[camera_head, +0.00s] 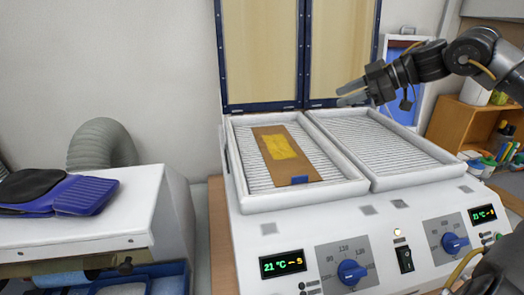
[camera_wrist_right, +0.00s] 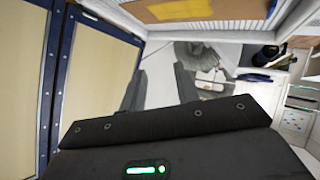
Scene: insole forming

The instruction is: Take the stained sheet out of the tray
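The stained sheet (camera_head: 272,163) is a brown rectangle with a yellow patch in its middle and a blue mark at its near end. It lies flat on the ribbed bed of the left tray (camera_head: 355,186). In the right wrist view the brown sheet (camera_wrist_right: 232,10) shows in part at the top edge, with its yellow patch. My right gripper (camera_head: 345,94) is above the far side of the right tray, to the right of the sheet and apart from it. Its two fingers (camera_wrist_right: 160,90) stand apart with nothing between them. My left gripper is out of view.
A lid with two pale panels (camera_head: 262,50) stands raised behind the trays. The right ribbed tray (camera_head: 385,143) is empty. Blue knobs (camera_head: 352,272) and displays line the machine's front. A blue-and-black object (camera_head: 85,196) sits on the white unit at left. A wooden shelf (camera_head: 458,122) stands at right.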

